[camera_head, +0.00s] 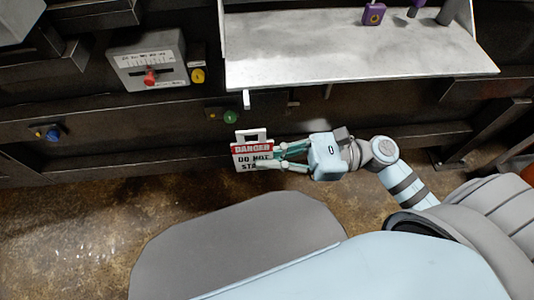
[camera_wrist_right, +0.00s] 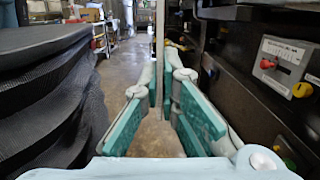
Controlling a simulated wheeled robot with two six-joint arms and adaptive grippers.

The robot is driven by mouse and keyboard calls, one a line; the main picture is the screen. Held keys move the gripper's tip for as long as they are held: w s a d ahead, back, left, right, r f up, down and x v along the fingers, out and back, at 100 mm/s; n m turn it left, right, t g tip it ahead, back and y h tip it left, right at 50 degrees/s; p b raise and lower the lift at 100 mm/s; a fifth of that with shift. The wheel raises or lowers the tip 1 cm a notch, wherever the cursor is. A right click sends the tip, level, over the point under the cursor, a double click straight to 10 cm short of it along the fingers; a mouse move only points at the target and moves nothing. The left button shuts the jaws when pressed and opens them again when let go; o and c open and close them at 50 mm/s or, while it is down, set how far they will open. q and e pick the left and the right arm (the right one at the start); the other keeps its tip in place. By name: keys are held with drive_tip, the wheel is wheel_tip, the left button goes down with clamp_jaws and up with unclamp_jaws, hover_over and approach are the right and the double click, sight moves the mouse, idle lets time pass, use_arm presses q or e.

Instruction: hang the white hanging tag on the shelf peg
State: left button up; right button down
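The white hanging tag (camera_head: 243,162) has a red "DANGER" band, black lettering and a square loop on top. It is upright in the head view, below the shelf (camera_head: 350,65). My right gripper (camera_head: 278,154) is shut on the tag's right side. In the right wrist view the tag (camera_wrist_right: 160,45) shows edge-on as a thin pale strip between the fingertips (camera_wrist_right: 160,85). A small white peg (camera_head: 246,99) sticks out below the shelf's front edge, above the tag's loop and apart from it. My left gripper is not in view.
A purple padlock (camera_head: 373,14) lies on the shelf. A grey control box (camera_head: 148,62) with a red switch is on the machine at left, beside a yellow knob (camera_head: 198,75). A green button (camera_head: 230,117) sits close above the tag. The floor in front is clear.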

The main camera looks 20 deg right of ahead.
drive_tip(key=shift+w, duration=0.3)
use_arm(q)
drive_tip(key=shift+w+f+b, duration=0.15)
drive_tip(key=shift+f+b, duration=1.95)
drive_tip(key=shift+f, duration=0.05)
use_arm(e)
drive_tip(key=w+d+f, duration=0.1)
drive_tip(key=w+d, duration=0.1)
drive_tip(key=w, duration=0.6)
drive_tip(key=shift+f, duration=0.25)
drive_tip(key=c, duration=1.7)
unclamp_jaws()
drive_tip(key=shift+a, duration=0.1)
